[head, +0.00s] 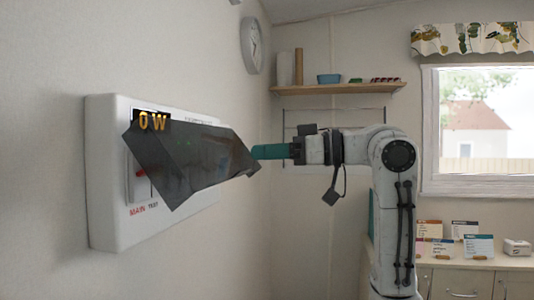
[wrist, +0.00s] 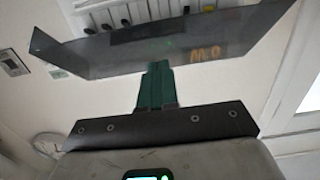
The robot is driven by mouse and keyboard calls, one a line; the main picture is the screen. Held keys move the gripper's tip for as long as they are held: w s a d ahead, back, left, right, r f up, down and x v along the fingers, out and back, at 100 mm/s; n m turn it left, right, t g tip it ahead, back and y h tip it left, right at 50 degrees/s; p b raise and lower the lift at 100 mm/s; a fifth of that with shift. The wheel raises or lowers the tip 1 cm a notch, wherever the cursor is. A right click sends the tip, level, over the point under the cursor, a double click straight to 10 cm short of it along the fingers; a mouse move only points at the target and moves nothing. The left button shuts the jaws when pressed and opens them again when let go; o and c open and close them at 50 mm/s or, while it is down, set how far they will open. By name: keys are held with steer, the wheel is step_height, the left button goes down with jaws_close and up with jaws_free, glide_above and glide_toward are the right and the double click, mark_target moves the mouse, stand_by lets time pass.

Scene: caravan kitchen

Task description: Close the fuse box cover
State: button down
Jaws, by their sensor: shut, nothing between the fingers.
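The white fuse box (head: 105,190) is mounted on the wall at the left of the head view. Its dark see-through cover (head: 205,155) stands out at an angle from the box front, so it is partly open. Part of a red switch shows beside the cover. In the wrist view the cover (wrist: 130,50) spans the upper part, with a row of switches visible above it. My gripper (head: 256,152) has teal fingers, shut and empty, at the cover's outer right edge. In the wrist view its fingertips (wrist: 158,66) overlap the cover's near edge; I cannot tell if they touch.
A wooden shelf (head: 340,88) with small items is on the back wall, with a round clock (head: 251,45) left of it. A counter (head: 480,263) with cards stands at the lower right, below a window (head: 478,120). The space below the fuse box looks clear.

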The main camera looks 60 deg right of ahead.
steer(key=w+a+f+t+y+b, duration=0.2)
steer(key=w+f+t+b, duration=0.5)
steer(key=f+b, duration=0.5)
steer(key=shift+w+a+f+t+y+b, duration=0.45)
steer(key=shift+w+b, duration=0.1)
steer(key=shift+b, duration=1.4)
